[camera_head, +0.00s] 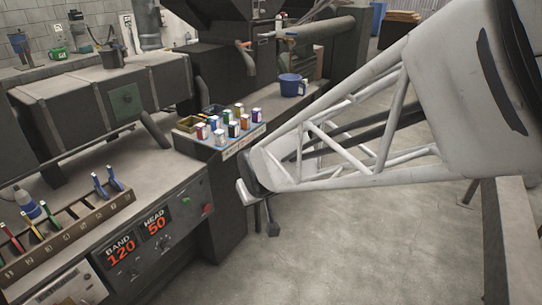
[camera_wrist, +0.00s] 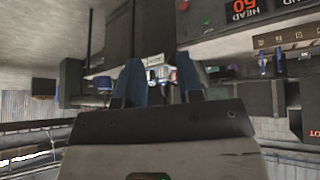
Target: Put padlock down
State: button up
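My gripper (camera_head: 258,210) hangs over the floor, in front of the bench and to the right of its control panel. In the wrist view its two bluish fingers (camera_wrist: 161,75) stand apart, and I see nothing clearly held between them. I cannot make out a padlock for certain in either view. Several small blocks with coloured sides and pale tops (camera_head: 232,129) stand on a light-edged stand on the bench; they are too small to tell what they are. Part of that stand shows beyond the fingers in the wrist view.
A numbered rack (camera_head: 70,228) with coloured tools lies at the left, above a panel (camera_head: 150,240) reading BAND 120 and HEAD 50. A dark machine beam (camera_head: 110,95) runs behind. Open floor (camera_head: 330,260) lies at the right.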

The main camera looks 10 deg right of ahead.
jog(key=s+d+r+m+g, duration=0.1)
jog(key=s+d+r, duration=0.1)
jog(key=s, duration=0.4)
jog(key=s+d+r+m+g, duration=0.1)
jog(key=s+d+r, duration=0.1)
jog(key=s+d, duration=0.2)
jog(key=s+d+r+m+g, duration=0.1)
jog(key=s+d+r, duration=0.2)
jog(key=s, duration=0.6)
jog(key=shift+s+d+g+h, duration=0.4)
jog(key=shift+d, duration=0.05)
